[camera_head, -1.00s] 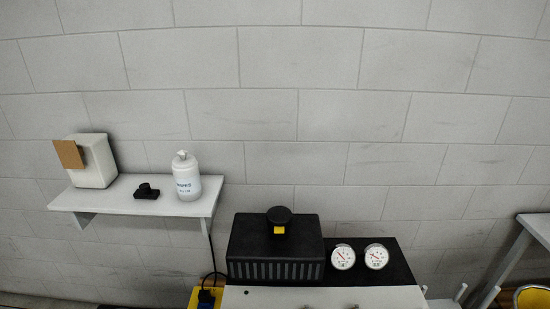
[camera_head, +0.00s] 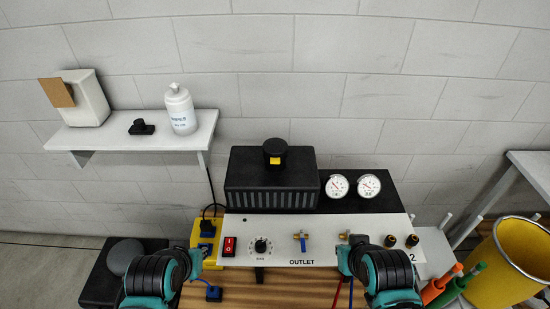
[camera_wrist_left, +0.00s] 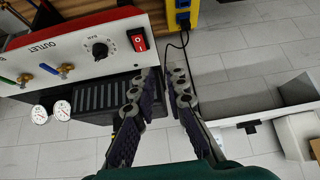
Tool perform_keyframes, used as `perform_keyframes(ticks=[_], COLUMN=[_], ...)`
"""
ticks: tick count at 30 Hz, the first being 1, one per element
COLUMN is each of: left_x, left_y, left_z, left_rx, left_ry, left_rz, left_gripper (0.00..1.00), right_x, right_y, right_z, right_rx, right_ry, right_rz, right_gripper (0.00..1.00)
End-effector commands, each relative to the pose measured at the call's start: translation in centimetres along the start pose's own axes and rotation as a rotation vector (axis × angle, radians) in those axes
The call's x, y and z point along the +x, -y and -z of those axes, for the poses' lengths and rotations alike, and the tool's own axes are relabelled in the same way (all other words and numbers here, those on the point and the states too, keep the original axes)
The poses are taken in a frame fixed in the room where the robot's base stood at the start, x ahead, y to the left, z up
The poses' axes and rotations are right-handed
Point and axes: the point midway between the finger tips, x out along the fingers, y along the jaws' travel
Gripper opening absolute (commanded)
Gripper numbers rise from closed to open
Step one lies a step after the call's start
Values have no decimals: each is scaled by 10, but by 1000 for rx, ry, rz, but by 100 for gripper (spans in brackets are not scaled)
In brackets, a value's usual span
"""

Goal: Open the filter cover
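The filter cover appears to be the black ribbed box (camera_head: 270,183) on the welder's top, with a round black knob (camera_head: 275,147) and a yellow mark on it. It looks closed. The box also shows in the left wrist view (camera_wrist_left: 100,98). My left gripper (camera_head: 198,258) is low, in front and left of the box. In the left wrist view its fingers (camera_wrist_left: 160,76) are apart with nothing between them. My right gripper (camera_head: 345,243) is by the panel's right side; its fingers are mostly hidden. Neither gripper touches the box.
Two gauges (camera_head: 353,187) sit right of the box. The white control panel (camera_head: 285,225) has a red switch, a dial and brass fittings. A wall shelf (camera_head: 140,140) holds a bottle (camera_head: 180,108) and a white box. A yellow bucket (camera_head: 508,265) stands at right.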

Motion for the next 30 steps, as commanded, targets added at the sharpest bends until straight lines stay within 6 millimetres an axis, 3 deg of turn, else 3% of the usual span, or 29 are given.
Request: perform_keyframes(ticks=[1,3,8,11,14,19,24,27,30], left_x=[3,10,41,61,78,97,105,106,106], left_y=[1,4,9,-2,-26,-95,-162,-186,-196], left_z=[3,12,58,95,130,170,179,178,177], left_rx=[1,-3,-21,-28,-31,-19,4,13,17], left_ry=[-6,-23,-146,-280,-432,-692,-869,-922,-945], left_rz=[10,42,166,223,239,168,45,-8,-33], left_gripper=[34,48,48,48,48,48,48,48,48], right_x=[1,2,8,13,17,23,28,29,30], right_y=[0,0,0,0,0,0,0,0,0], right_z=[0,-2,-6,-9,-12,-17,-20,-21,-21], right_rx=[0,0,0,0,0,0,0,0,0], right_ry=[0,0,0,0,0,0,0,0,0], right_rz=[0,0,0,0,0,0,0,0,0], right_gripper=[0,0,0,0,0,0,0,0,0])
